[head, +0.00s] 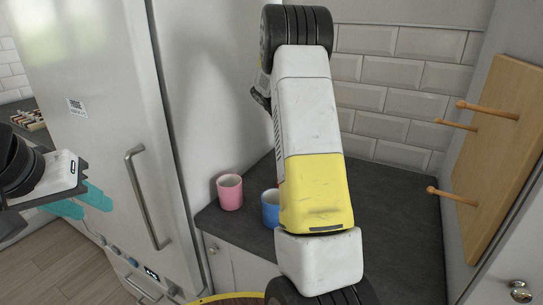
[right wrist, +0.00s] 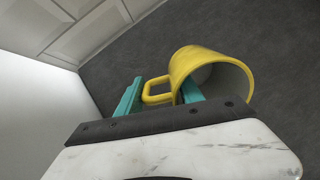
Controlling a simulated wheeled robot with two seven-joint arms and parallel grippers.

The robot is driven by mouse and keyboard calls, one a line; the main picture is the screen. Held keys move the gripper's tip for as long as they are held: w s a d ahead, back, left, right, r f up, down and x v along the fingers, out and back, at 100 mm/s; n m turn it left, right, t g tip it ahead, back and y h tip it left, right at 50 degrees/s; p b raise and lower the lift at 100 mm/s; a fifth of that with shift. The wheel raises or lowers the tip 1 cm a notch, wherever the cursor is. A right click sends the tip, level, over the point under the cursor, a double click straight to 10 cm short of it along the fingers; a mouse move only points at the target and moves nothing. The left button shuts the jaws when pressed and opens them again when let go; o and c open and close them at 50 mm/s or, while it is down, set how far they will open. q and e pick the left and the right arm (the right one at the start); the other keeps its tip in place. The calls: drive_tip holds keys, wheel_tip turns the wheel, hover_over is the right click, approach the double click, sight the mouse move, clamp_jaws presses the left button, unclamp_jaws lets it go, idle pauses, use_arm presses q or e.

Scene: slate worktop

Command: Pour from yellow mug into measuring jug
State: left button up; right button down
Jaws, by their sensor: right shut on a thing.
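The yellow mug (right wrist: 206,66) shows in the right wrist view, with its mouth turned toward the lower right and a greyish inside. My right gripper (right wrist: 160,94) has its teal fingers at the mug's handle and wall and is shut on the mug. In the head view my own right arm covers the middle, and the right gripper and yellow mug do not show. My left gripper (head: 82,202) is at the left of the head view, in front of the fridge, its teal fingers apart and empty. I see no measuring jug in either view.
A pink mug (head: 230,192) stands upright near the left edge of the dark worktop (head: 398,220). A blue mug (head: 270,208) stands beside it, partly behind my arm. A tall fridge (head: 110,110) is at left; a wooden peg board (head: 495,170) is at right.

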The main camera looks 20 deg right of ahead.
drive_tip(key=f+y, duration=0.1)
drive_tip(key=d+f+y, duration=0.1)
drive_tip(key=f, duration=0.1)
drive_tip(key=d+f+y, duration=0.1)
drive_tip(key=shift+w+d+f+g, duration=0.2)
drive_tip(key=shift+w+f+g, duration=0.1)
drive_tip(key=shift+g, duration=0.1)
drive_tip(key=shift+w+d+f+g+y, duration=0.15)
drive_tip(key=shift+d+f+g+y, duration=0.2)
drive_tip(key=shift+y, duration=0.6)
drive_tip(key=shift+w+d+f+g+y, duration=0.15)
drive_tip(key=shift+d+f+y, duration=0.3)
drive_tip(key=shift+y, duration=0.5)
drive_tip(key=shift+s, duration=0.1)
